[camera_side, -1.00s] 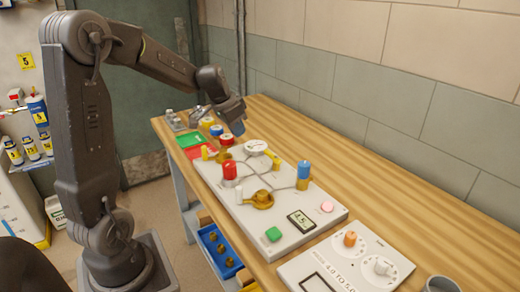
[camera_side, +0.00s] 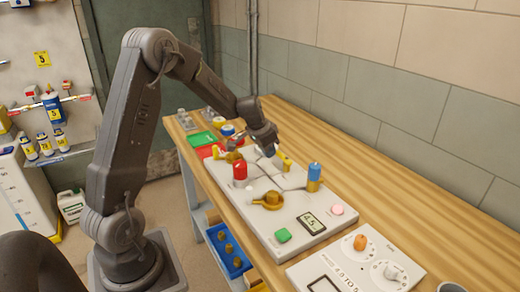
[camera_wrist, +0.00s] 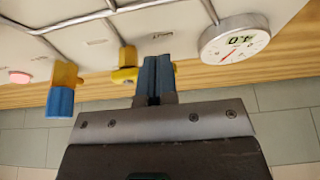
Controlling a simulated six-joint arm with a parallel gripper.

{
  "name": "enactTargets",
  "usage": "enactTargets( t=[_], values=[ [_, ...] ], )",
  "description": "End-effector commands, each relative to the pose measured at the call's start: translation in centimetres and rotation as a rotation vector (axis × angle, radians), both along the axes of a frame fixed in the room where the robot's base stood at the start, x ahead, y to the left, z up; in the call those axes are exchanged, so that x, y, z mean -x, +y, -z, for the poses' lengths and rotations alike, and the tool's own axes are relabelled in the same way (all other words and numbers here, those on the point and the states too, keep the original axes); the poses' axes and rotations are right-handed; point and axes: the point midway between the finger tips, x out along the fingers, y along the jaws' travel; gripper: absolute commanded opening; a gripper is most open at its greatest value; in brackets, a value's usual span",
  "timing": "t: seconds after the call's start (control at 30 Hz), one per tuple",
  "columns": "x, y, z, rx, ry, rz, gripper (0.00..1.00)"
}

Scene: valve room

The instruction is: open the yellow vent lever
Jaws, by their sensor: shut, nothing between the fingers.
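A yellow lever (camera_side: 285,161) stands on the far right side of the white panel (camera_side: 240,200). In the wrist view, the yellow lever (camera_wrist: 125,75) sits on a brass body just left of my fingertips. My gripper (camera_side: 270,147) is low over the panel's far edge, beside this lever. In the wrist view, my gripper (camera_wrist: 155,62) has its blue fingers together with nothing between them. I cannot tell whether they touch the lever. Another yellow part (camera_side: 218,153) shows at the panel's left edge. The labels are too small to read.
A round gauge (camera_wrist: 234,38) is close to the right of my fingers. A blue-handled valve (camera_side: 314,177), a red-handled valve (camera_side: 240,171) and a brass valve (camera_side: 268,200) stand on the panel. The wooden bench (camera_side: 390,205) is clear toward the tiled wall.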

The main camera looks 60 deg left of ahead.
Motion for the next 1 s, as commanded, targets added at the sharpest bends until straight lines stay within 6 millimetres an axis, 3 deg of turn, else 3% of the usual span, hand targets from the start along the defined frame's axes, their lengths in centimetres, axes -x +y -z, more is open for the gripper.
enactTargets(
  t=[1.0],
  values=[
    [-1.20,0.26,-0.06,0.000,0.000,0.079,0.00]
  ],
)
